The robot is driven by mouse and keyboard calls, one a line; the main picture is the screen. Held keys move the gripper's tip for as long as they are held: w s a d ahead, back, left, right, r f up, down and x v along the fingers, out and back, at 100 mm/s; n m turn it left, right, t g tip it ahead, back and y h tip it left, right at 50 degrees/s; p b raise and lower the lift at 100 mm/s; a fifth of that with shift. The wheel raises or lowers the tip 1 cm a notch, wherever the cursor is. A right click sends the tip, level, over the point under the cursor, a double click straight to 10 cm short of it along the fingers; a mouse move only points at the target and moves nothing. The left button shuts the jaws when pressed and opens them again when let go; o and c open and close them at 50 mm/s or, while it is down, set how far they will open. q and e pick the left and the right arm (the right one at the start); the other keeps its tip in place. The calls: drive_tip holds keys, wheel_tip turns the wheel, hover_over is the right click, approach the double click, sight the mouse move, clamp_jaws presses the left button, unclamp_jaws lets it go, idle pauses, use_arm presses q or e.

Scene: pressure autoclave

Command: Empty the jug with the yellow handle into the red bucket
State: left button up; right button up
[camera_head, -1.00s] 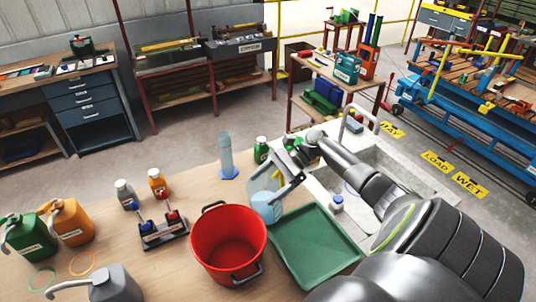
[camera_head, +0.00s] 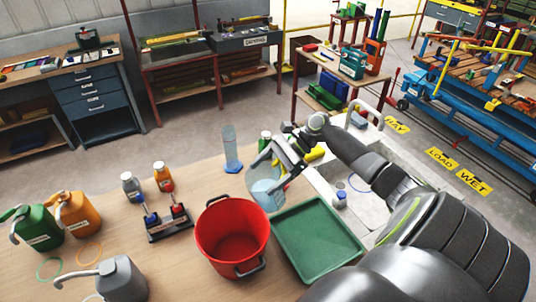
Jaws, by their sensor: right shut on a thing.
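The clear jug (camera_head: 263,177) holds pale blue liquid (camera_head: 266,195) low in its body. My right gripper (camera_head: 284,161) is shut on it, on the jug's right side. The jug is just beyond the upper right of the red bucket (camera_head: 203,240), not over its opening. A yellow part (camera_head: 314,154) shows behind the gripper; whether it is the jug's handle I cannot tell. The grip itself is partly hidden by the gripper. The bucket stands upright on the bench and its visible inside looks empty. My left gripper is not in view.
A green tray (camera_head: 346,262) lies right of the bucket, beside a sink (camera_head: 392,165). A tall clear cylinder (camera_head: 231,148) stands behind the bucket. A rack (camera_head: 168,229) with blue and red pieces, small bottles and a grey can (camera_head: 122,279) stand to the left.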

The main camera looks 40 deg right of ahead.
sight(254, 190)
drive_tip(key=shift+s+a+r+n+h, duration=0.1)
drive_tip(key=shift+a+r+n+h, duration=0.15)
drive_tip(key=shift+a+r+h, duration=0.45)
drive_tip(key=shift+s+a+r+n+h, duration=0.25)
drive_tip(key=shift+a+h, duration=0.45)
drive_tip(key=shift+h, duration=0.55)
drive_tip(key=shift+a+r+n+h, duration=0.2)
drive_tip(key=shift+a+r+h, duration=0.45)
drive_tip(key=shift+h, duration=0.3)
drive_tip(key=a+f+h, duration=0.1)
drive_tip(key=h, duration=0.1)
drive_tip(key=shift+a+f+t+h, duration=0.1)
drive_tip(key=shift+a+t+h, duration=0.1)
drive_tip(key=shift+t+h, duration=0.2)
drive_tip(key=shift+s+d, duration=0.1)
